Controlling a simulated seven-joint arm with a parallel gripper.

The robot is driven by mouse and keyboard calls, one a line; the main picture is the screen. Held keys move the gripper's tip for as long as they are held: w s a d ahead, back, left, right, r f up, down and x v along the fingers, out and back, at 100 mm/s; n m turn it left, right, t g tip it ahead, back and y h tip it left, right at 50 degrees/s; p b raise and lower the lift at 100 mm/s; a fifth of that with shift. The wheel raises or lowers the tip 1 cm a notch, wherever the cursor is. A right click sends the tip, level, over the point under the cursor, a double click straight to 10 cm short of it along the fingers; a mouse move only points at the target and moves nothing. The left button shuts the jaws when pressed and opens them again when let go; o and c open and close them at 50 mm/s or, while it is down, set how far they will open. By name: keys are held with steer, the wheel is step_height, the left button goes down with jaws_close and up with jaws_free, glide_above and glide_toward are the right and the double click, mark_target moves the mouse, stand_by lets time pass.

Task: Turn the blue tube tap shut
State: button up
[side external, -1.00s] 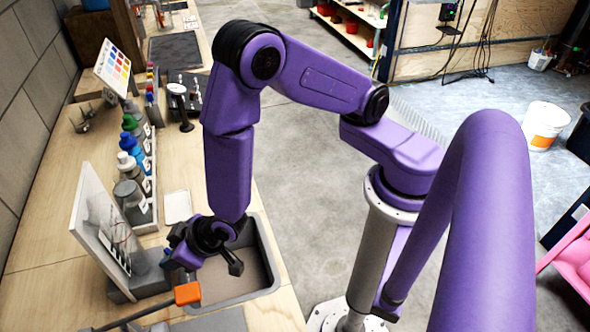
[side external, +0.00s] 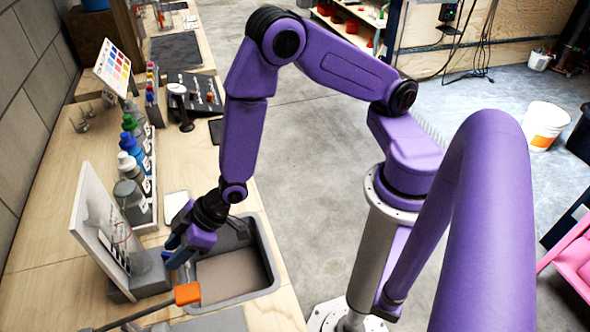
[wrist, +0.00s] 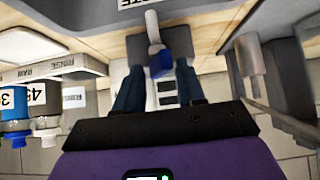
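The blue tap (wrist: 160,64) shows in the wrist view at the end of a short grey pipe, ahead of my gripper. My gripper (wrist: 158,82) is open, with one dark blue finger on each side of the blue tap and a small gap on both sides. I cannot tell how far the tap lies between the fingers in depth. In the side external view my gripper (side external: 177,252) points down and left, between the upright white panel (side external: 98,222) and the sink. The blue tap cannot be made out there beside the fingers.
The grey sink (side external: 268,262) lies right of my gripper. An orange-ended rod (side external: 187,293) sits close in front. A rack of bottles with blue (side external: 131,165) and green caps stands behind the panel. Bottles numbered 30 and 45 show at the left of the wrist view.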

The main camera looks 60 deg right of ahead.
steer(key=s+d+r+n+g+h, duration=0.3)
steer(key=s+d+r+g, duration=0.2)
steer(key=s+d+r, duration=1.1)
steer(key=shift+s+r+g, duration=0.3)
steer(key=shift+s, duration=1.4)
steer(key=shift+a+h, duration=0.1)
steer(key=shift+h, duration=0.2)
steer(key=w+a+n+t+h, duration=0.15)
steer(key=w+a+n, duration=0.55)
steer(key=n, duration=0.7)
steer(key=w+a+n+t, duration=0.2)
steer(key=w+a+n, duration=0.45)
steer(key=n, duration=0.75)
steer(key=shift+s+a+x, duration=0.1)
steer(key=shift+a+x, duration=0.05)
steer(key=shift+x, duration=2.75)
steer(key=shift+s+a+x, duration=0.15)
steer(key=shift+x, duration=2.75)
steer(key=shift+s+a+x, duration=0.1)
steer(key=shift+a+x, duration=0.1)
steer(key=shift+x, duration=2.75)
